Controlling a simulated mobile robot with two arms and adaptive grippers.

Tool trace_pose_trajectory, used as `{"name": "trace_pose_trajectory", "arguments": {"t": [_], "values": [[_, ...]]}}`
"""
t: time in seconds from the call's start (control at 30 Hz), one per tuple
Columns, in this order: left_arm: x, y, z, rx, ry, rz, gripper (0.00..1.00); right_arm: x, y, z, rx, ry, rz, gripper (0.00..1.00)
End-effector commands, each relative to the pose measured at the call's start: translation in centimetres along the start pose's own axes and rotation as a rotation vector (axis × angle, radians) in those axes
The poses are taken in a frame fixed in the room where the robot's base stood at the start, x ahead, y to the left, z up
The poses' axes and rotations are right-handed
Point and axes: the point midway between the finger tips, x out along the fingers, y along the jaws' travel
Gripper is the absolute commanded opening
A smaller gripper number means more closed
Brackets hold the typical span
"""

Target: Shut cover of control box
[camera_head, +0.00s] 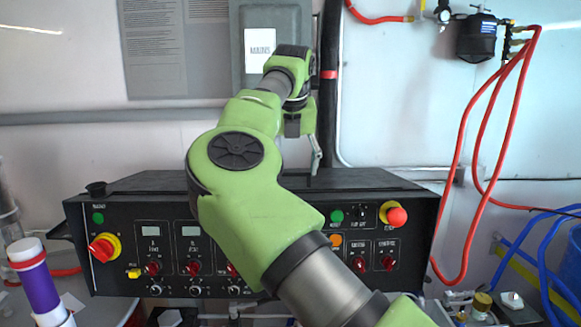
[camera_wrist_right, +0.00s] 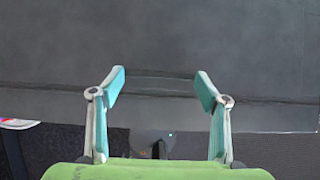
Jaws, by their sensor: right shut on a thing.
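The control box (camera_head: 330,190) is a wide black console with dials and displays, in the middle of the head view. A flat dark grey panel, which looks like its cover (camera_wrist_right: 160,40), fills the upper part of the right wrist view. My right gripper (camera_head: 315,160) points down at the top of the console. In the right wrist view my right gripper (camera_wrist_right: 160,80) has its turquoise fingertips apart, on either side of a thin dark bar at the panel's edge. It is shut on this part. The contact is hard to see in the head view. My left gripper is not in view.
A grey MAINS box (camera_head: 240,40) hangs on the wall behind my right arm. Red hoses (camera_head: 465,170) hang at the right, with blue hoses (camera_head: 535,265) below. A purple and white cylinder (camera_head: 38,280) stands at the lower left.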

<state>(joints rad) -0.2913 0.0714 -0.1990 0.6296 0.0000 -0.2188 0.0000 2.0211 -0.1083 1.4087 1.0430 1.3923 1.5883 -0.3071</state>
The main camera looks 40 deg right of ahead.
Motion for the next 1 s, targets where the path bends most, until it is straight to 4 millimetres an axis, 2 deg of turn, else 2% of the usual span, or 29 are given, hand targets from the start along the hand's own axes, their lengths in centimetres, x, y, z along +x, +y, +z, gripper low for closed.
{"name": "trace_pose_trajectory", "arguments": {"t": [0.03,0.07,0.1,0.13,0.43,0.57,0.67,1.0], "values": [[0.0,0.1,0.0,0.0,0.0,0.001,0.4,0.1,0.0,-0.3,0.001,0.011,0.001,0.3],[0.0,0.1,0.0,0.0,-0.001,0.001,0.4,0.1,0.0,-0.3,0.001,0.011,0.001,0.73],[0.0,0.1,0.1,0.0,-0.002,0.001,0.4,0.1,0.0,-0.3,0.001,0.01,0.0,0.84],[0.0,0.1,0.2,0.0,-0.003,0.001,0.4,0.1,0.0,-0.2,0.001,0.009,0.0,0.86],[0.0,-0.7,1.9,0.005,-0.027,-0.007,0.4,0.1,0.0,-0.1,0.0,0.005,0.0,0.86],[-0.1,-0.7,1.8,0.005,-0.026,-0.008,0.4,-0.7,0.0,-0.1,0.0,0.003,0.0,0.86],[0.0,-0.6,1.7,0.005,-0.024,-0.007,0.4,-2.2,0.0,0.0,0.0,0.001,0.001,0.86],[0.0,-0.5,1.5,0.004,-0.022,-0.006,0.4,-9.2,0.0,-0.1,0.0,0.002,0.001,0.86]]}}
